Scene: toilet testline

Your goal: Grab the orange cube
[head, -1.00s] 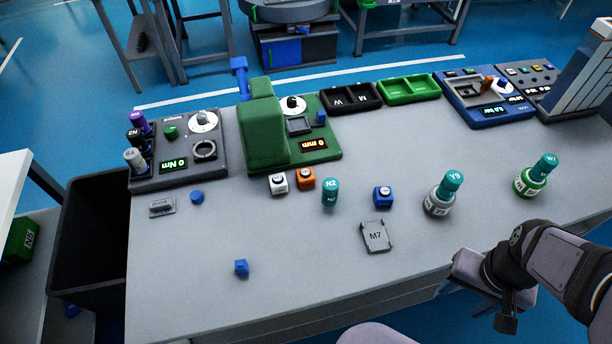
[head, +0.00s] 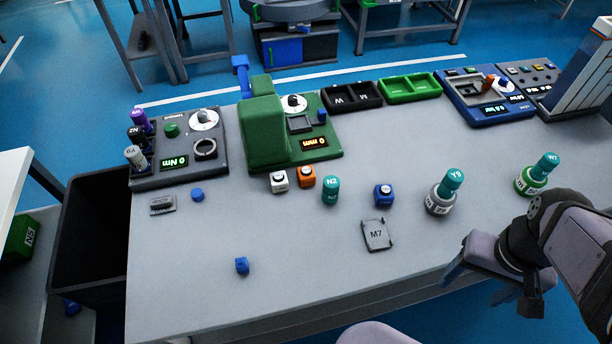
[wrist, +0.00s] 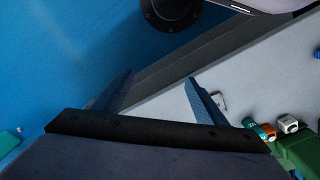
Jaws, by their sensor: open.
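The orange cube (head: 306,177) stands on the grey table in front of the green machine, between a white cube (head: 279,182) and a teal N2 cylinder (head: 331,190). In the wrist view the orange cube (wrist: 267,132) is small at the lower right, partly hidden beside the teal cylinder (wrist: 249,122). My gripper (head: 450,276) is at the table's front right edge, far to the right of and nearer than the cube. In the wrist view my gripper (wrist: 160,76) shows two blue fingers spread apart with nothing between them.
The green machine (head: 263,135) stands right behind the cube. The table's front left middle is mostly clear, apart from a small blue piece (head: 242,265).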

